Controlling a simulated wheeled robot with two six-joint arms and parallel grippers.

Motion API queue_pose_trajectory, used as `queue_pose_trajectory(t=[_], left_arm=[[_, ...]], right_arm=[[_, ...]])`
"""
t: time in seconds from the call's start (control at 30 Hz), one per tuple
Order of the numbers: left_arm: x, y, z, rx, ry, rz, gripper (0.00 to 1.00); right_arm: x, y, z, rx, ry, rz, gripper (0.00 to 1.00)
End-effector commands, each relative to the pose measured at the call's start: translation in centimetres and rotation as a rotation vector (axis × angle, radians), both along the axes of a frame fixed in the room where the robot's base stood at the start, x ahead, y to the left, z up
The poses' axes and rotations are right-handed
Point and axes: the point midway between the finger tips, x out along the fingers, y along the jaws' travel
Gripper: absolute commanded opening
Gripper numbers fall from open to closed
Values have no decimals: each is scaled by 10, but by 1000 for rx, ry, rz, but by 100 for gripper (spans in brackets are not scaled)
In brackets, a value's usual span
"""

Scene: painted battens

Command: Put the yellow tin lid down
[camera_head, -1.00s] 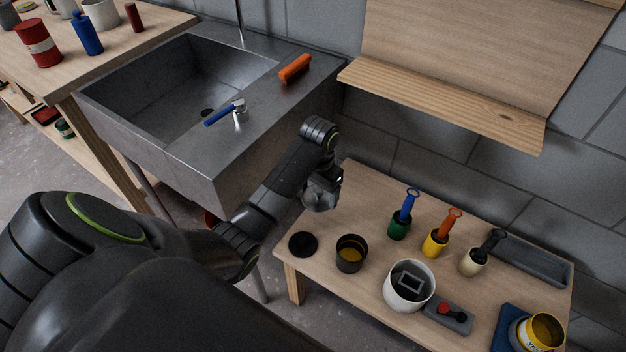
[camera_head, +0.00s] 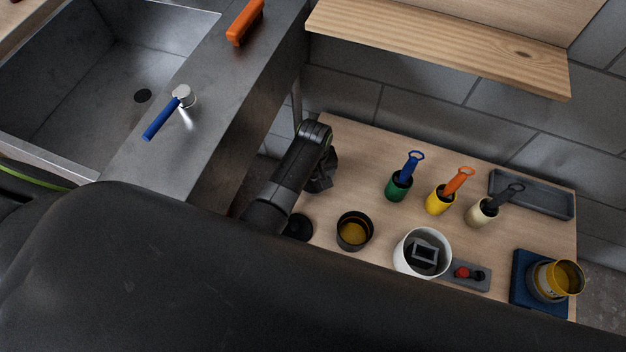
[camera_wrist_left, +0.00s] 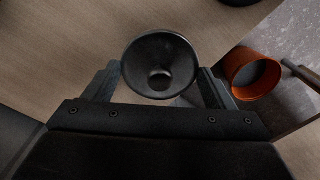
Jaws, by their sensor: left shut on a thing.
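My left gripper (camera_head: 322,180) is over the far left part of the low table (camera_head: 345,150) in the head view. In the left wrist view my left gripper (camera_wrist_left: 160,82) is shut on a dark, round, dished thing (camera_wrist_left: 160,50) with a raised middle. I take it for the yellow tin lid, though no yellow shows on it. The head view hides it behind the gripper. Whether it touches the table is unclear. The yellow tin (camera_head: 548,283) stands open on a blue mat (camera_head: 522,270) at the right. My right gripper is not in view.
A black disc (camera_head: 298,227), a dark tin with yellow inside (camera_head: 354,231) and a white pot (camera_head: 420,253) line the front. Green (camera_head: 398,188), yellow (camera_head: 440,200) and cream (camera_head: 482,212) holders stand behind. An orange-red container (camera_wrist_left: 250,75) lies beyond the table edge.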

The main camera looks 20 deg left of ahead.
Motion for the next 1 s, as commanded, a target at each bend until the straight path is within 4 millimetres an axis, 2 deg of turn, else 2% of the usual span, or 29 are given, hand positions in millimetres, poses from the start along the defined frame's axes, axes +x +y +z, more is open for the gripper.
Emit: queue_pose_trajectory(t=[0.1,0.23,0.37,0.63,0.67,0.8,1.0], left_arm=[[-1,1,-20,1,4,-1,56],[-1,1,-34,0,4,-1,56],[0,1,-35,-1,1,0,56],[-1,1,-38,0,1,0,56],[-1,1,-38,0,1,0,79],[-1,1,-37,0,1,0,97],[-1,1,-38,0,2,0,99]], right_arm=[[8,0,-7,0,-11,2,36],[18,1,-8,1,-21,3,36],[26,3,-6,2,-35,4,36],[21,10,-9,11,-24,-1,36],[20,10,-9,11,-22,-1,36],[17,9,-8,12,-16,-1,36],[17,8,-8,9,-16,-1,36]])
